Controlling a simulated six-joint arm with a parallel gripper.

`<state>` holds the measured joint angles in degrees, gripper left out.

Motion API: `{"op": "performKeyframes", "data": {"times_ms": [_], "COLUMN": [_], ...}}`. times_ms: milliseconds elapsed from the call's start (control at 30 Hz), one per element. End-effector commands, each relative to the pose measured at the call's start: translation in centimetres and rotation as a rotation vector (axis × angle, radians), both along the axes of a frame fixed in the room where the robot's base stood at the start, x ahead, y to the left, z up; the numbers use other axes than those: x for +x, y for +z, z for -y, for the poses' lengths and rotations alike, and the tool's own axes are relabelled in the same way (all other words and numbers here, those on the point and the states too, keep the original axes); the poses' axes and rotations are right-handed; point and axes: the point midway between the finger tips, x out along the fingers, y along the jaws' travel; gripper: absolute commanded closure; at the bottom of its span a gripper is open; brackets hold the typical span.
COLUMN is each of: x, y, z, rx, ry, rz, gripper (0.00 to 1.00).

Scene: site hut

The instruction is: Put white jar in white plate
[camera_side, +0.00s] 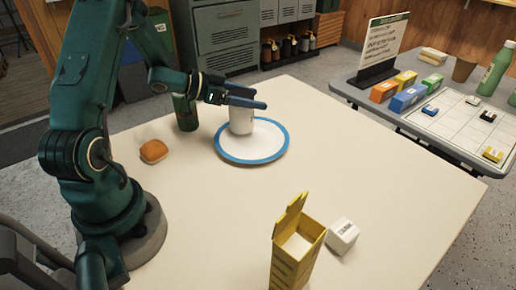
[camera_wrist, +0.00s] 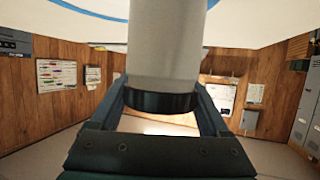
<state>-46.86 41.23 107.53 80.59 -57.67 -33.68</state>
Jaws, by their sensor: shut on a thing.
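The white jar (camera_side: 241,121) is upright over the inner part of the white plate (camera_side: 263,151), which has a blue rim, in the side view. My gripper (camera_side: 256,98) is shut on the upper part of the jar, its fingers lying across it. In the wrist view the jar (camera_wrist: 165,42), pale with a dark band (camera_wrist: 165,101) at one end, stands between the two fingers of my gripper (camera_wrist: 162,97). Part of the plate's blue rim (camera_wrist: 92,10) shows at the top there. I cannot tell whether the jar's base touches the plate.
A dark green container (camera_side: 185,113) stands just left of the plate, near my wrist. A bun (camera_side: 153,151) lies further left. A yellow open box (camera_side: 298,252) and a small white box (camera_side: 342,236) stand at the front. The table's right part is clear.

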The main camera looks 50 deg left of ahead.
Motion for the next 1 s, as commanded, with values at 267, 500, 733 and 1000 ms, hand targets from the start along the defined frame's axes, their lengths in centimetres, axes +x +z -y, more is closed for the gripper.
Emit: {"op": "performKeyframes", "data": {"times_ms": [267, 500, 733, 1000], "x": [0.0, 0.0, -0.3, -4.3], "y": [-0.1, -0.3, 0.3, 2.0], "z": [0.0, 0.0, -0.2, -1.6], "rx": [-0.001, 0.0, 0.002, 0.002], "ry": [0.0, 0.0, 0.002, 0.006], "rz": [0.002, 0.0, 0.002, 0.002], "gripper": [0.99, 0.0, 0.0, 0.0]}}
